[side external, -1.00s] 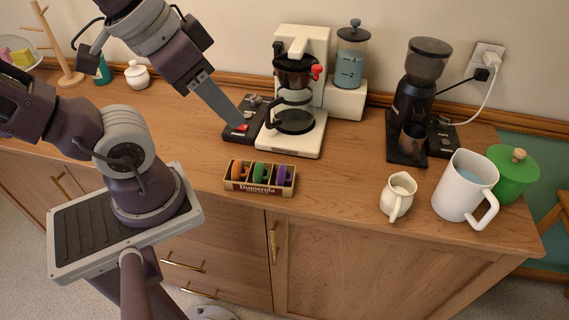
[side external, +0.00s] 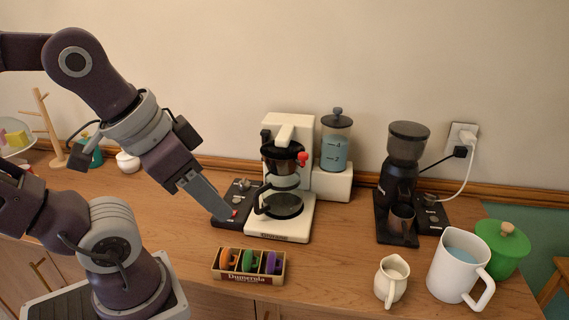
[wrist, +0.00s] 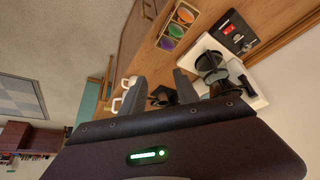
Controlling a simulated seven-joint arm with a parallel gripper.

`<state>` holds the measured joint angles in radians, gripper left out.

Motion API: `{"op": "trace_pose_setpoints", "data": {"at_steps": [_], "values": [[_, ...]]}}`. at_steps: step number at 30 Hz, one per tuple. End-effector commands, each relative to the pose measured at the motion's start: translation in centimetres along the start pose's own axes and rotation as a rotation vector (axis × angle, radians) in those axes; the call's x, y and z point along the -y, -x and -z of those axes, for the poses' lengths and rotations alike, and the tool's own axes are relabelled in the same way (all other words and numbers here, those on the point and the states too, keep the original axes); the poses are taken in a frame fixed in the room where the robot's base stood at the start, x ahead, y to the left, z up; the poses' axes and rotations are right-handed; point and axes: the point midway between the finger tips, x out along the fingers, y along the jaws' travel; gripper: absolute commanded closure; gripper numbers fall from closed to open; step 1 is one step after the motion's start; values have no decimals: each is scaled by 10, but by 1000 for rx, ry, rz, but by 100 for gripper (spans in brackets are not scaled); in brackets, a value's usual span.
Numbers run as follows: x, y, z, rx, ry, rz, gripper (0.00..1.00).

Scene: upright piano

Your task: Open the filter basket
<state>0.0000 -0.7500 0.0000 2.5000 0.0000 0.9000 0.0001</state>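The coffee maker (side external: 292,130) is cream white and stands against the wall. Its dark filter basket (side external: 281,158) has a red handle (side external: 303,159) on the right and sits above the glass carafe (side external: 284,204). The basket looks closed in the machine. My gripper (side external: 226,215) appears left of the machine in the side view, pointing down, apart from the basket. In the wrist view its two fingers (wrist: 160,84) are spread with nothing between them. The coffee maker also shows there (wrist: 238,75), right of the fingers, with the basket partly hidden.
A black switch panel (side external: 238,190) is left of the machine. A box of coloured pods (side external: 248,266) lies in front.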

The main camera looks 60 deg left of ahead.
Motion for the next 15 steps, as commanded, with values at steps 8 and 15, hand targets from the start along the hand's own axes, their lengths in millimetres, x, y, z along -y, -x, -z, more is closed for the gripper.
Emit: {"op": "trace_pose_setpoints", "data": {"at_steps": [8, 15], "values": [[24, 4, 109, 190, 7, 15, 57], [81, -57, 215, 428, 6, 8, 57]]}}
